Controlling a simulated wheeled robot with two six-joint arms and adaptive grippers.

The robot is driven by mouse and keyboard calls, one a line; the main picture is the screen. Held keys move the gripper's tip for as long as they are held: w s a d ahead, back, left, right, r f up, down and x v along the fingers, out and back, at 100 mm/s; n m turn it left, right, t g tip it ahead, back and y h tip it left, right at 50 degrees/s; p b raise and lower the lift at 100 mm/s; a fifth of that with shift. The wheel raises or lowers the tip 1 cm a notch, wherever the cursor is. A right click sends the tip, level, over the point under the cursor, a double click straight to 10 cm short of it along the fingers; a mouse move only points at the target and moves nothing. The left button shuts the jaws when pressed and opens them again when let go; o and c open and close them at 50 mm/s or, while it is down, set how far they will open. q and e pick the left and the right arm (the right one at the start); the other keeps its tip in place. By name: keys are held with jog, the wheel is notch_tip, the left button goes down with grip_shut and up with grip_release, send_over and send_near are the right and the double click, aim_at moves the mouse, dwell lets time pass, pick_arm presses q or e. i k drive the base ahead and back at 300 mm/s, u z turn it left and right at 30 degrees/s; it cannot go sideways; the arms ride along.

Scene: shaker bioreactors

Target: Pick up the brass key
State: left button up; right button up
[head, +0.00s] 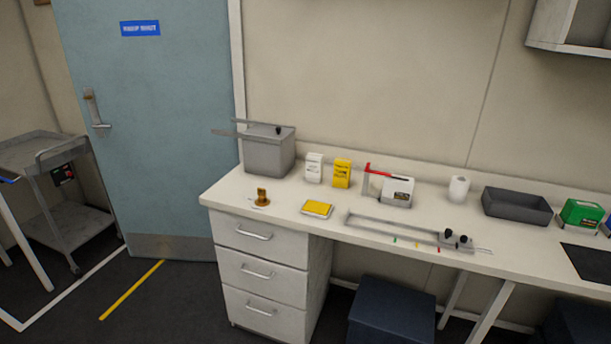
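A small brown-gold object (262,197) stands on the left end of the white bench (222,197), near its front edge. It may be the brass key, but it is too small to make out its shape for certain. It seems to rest on a small pale piece. No other brass-coloured key shows in the head view. Neither of my grippers is in view.
A grey bin (268,157) stands behind the brown-gold object. A yellow pad (317,208) lies to its right. White and yellow boxes (342,173) stand farther back. A long metal frame (395,229) lies mid-bench. A trolley (62,212) stands left of the blue door (160,110).

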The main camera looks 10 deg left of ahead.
aim_at(261, 192)
jog(key=z, duration=0.4)
jog(key=i, duration=1.4)
jog(key=u, duration=0.65)
